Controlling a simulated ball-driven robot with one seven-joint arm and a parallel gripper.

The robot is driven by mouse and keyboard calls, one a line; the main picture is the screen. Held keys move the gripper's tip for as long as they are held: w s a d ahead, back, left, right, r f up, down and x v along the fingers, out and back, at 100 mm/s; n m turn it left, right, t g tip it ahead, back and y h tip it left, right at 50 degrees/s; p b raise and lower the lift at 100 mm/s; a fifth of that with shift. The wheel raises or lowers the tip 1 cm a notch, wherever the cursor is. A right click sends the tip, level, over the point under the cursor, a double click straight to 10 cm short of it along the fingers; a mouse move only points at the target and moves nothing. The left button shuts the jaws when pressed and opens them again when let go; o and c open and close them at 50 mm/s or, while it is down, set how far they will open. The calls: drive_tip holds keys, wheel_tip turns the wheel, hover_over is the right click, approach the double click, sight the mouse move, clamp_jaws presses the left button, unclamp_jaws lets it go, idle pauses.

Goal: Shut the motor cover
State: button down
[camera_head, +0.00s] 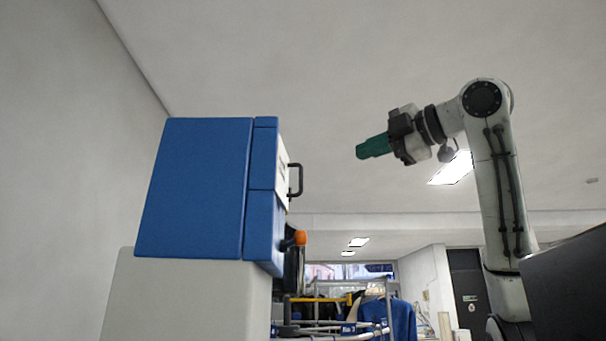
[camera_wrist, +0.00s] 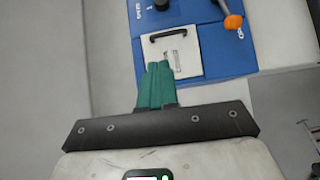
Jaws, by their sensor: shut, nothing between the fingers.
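A blue machine housing (camera_head: 195,185) stands on a pale base. On its front is a pale plate (camera_head: 283,168) with a black handle (camera_head: 297,180), likely the motor cover. The wrist view shows the plate (camera_wrist: 186,60) and the handle (camera_wrist: 168,34) on the blue front. The plate seems to stand slightly out at its lower edge, but I cannot tell for sure how far it is open. My gripper (camera_head: 363,151) has green fingers pressed together and empty. It is in the air right of the handle and a little higher, clearly apart from it.
An orange knob (camera_head: 299,238) sticks out of the front below the handle; it also shows in the wrist view (camera_wrist: 233,22). A clothes rack with a blue garment (camera_head: 400,318) stands further back. The air between my gripper and the plate is free.

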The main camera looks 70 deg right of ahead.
drive_tip(key=p+x, duration=0.4)
drive_tip(key=x, duration=1)
drive_tip(key=shift+a+f+p, duration=0.2)
drive_tip(key=shift+f+p, duration=0.1)
drive_tip(key=shift+f, duration=0.15)
